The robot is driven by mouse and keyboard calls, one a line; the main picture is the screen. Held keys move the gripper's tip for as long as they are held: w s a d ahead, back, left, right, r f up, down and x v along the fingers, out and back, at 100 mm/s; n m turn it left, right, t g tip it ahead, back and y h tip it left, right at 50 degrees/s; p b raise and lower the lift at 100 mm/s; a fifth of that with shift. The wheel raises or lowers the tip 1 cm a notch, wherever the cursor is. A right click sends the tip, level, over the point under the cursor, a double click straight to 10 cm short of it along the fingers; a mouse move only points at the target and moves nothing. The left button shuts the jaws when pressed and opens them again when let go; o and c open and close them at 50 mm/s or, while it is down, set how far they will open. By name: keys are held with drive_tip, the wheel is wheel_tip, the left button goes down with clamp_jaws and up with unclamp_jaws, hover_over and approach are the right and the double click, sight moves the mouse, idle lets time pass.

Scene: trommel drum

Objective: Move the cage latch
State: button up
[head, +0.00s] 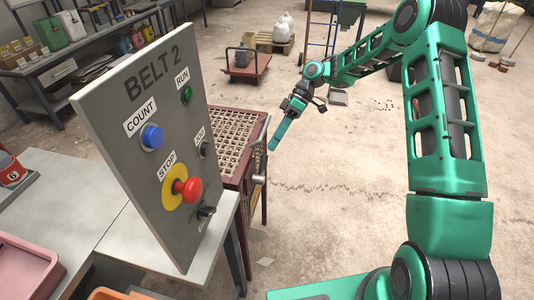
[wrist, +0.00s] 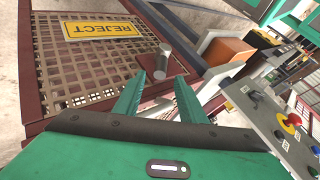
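The cage (head: 240,135) is a dark red frame with a mesh lid, beside the control panel in the head view. Its latch looks like a short grey metal cylinder (head: 259,180) on the cage's right side. In the wrist view the latch (wrist: 163,50) stands at the edge of the mesh lid, below the yellow REJECT sign (wrist: 100,30). In the head view my gripper (head: 275,146) is above the latch.
The BELT 2 panel (head: 130,100) with buttons and a red stop knob stands left of the cage in the head view. A pale table (head: 70,190) with trays is further left. A red cart (head: 247,68) stands behind. The floor right of the cage is clear.

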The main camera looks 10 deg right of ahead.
drive_tip(key=v, duration=0.3)
drive_tip(key=shift+w+d+r, duration=0.2)
drive_tip(key=shift+r, duration=0.05)
